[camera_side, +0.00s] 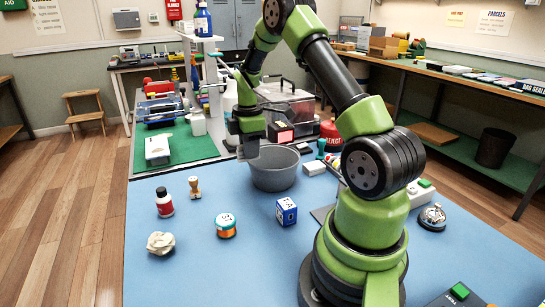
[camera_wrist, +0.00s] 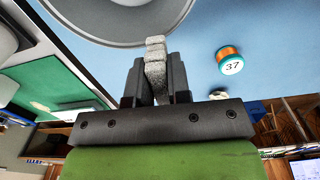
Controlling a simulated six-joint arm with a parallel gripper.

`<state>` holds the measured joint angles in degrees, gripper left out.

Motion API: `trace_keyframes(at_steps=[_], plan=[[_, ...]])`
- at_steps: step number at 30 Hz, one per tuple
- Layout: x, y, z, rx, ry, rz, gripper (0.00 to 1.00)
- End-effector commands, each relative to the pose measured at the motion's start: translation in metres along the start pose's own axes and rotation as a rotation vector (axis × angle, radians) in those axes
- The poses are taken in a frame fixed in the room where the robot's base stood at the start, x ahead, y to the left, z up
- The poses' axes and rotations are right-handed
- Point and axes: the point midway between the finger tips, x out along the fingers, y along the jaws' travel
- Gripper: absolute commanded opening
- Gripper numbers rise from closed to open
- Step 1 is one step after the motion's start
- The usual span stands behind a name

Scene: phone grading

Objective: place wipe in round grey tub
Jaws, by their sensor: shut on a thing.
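The round grey tub (camera_side: 275,181) stands on the blue mat near its far side. My gripper (camera_side: 248,150) is at the tub's left rim in the side view, pointing down. In the wrist view my gripper (camera_wrist: 155,75) is shut on a speckled grey strip, which looks like the wipe (camera_wrist: 155,52). The wipe's end sticks out past the fingertips, close to the rim of the tub (camera_wrist: 120,44). The wipe is hard to make out in the side view. I cannot tell whether it touches the rim.
A clear-sided case (camera_side: 287,100) stands behind the tub.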

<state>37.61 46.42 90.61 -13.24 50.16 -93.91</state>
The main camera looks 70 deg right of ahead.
Motion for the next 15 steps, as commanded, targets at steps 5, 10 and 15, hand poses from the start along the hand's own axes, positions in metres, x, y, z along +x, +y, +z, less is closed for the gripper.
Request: trace_keyframes(at_steps=[5, 10, 15], plan=[[-0.002, 0.021, 0.057, -0.014, 0.001, 0.001, 0.00], [0.004, 0.026, 0.077, -0.029, 0.002, -0.002, 0.00], [0.035, 0.026, 0.079, -0.033, 0.002, -0.005, 0.00]])
